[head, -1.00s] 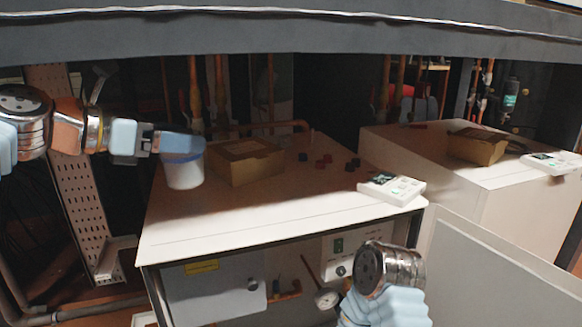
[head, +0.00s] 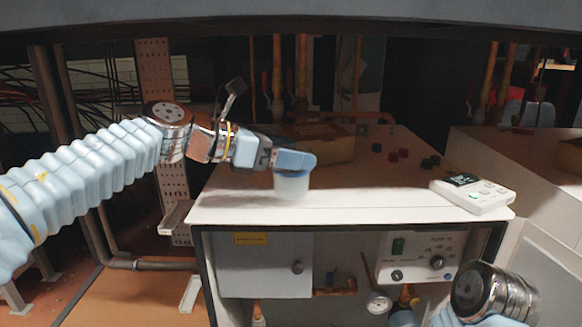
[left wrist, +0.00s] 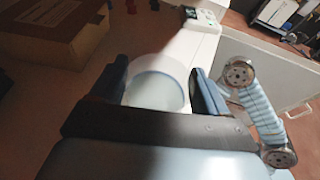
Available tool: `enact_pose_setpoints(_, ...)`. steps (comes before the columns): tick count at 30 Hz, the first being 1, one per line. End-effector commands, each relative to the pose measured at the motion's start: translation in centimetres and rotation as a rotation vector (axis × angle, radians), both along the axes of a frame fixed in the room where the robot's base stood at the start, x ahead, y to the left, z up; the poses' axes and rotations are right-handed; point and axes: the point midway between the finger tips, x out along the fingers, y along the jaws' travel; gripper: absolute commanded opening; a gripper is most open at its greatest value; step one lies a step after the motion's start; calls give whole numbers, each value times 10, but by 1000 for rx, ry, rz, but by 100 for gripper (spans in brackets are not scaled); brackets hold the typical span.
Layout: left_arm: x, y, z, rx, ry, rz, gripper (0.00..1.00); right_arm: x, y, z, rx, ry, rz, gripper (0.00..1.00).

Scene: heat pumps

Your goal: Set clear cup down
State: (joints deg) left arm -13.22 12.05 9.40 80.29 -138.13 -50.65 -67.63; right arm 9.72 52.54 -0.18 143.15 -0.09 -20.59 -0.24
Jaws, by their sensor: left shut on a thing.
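The clear cup (head: 292,186) is a whitish, translucent cup near the front left part of the white cabinet top (head: 350,205). My left gripper (head: 294,162) comes in from the left and is shut on the cup near its rim. In the left wrist view the cup (left wrist: 157,90) sits between the two dark fingers of the left gripper (left wrist: 160,92), its open mouth facing the camera. I cannot tell whether the cup's base touches the cabinet top. My right arm shows at the lower right of the head view, but its gripper is out of view.
A cardboard box (head: 318,143) stands behind the cup. A white control unit with a display (head: 472,193) lies at the top's right front corner. Several small dark red and black pieces (head: 398,155) lie between them. The front strip right of the cup is clear.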

Motion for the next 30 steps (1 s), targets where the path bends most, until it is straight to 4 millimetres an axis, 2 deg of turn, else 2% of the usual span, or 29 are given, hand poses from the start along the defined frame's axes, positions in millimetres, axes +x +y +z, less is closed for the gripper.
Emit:
enact_pose_setpoints(1, 0, 0, -12, -1, 3, 1, 27, 0, 0, -7, 1, 1, 0, 43)
enact_pose_setpoints(3, 0, 0, -17, -2, 1, 2, 27, 0, 1, -9, 2, 1, 1, 43)
enact_pose_setpoints(13, 0, 0, -19, -1, 1, 0, 27, 0, 1, -9, 2, 1, 1, 43)
enact_pose_setpoints(14, 0, 0, -19, 0, 1, 0, 77, 0, 1, -9, 2, 2, 1, 43)
enact_pose_setpoints(18, 0, 0, -19, 0, 1, 0, 99, 0, 1, -8, 2, 2, 1, 43)
enact_pose_setpoints(26, 0, 0, -17, 0, 1, 0, 100, 0, 1, -7, 2, 2, 1, 43)
enact_pose_setpoints(30, -4, 12, -12, 0, 0, 2, 100, 0, 1, -6, 2, 1, 1, 43)
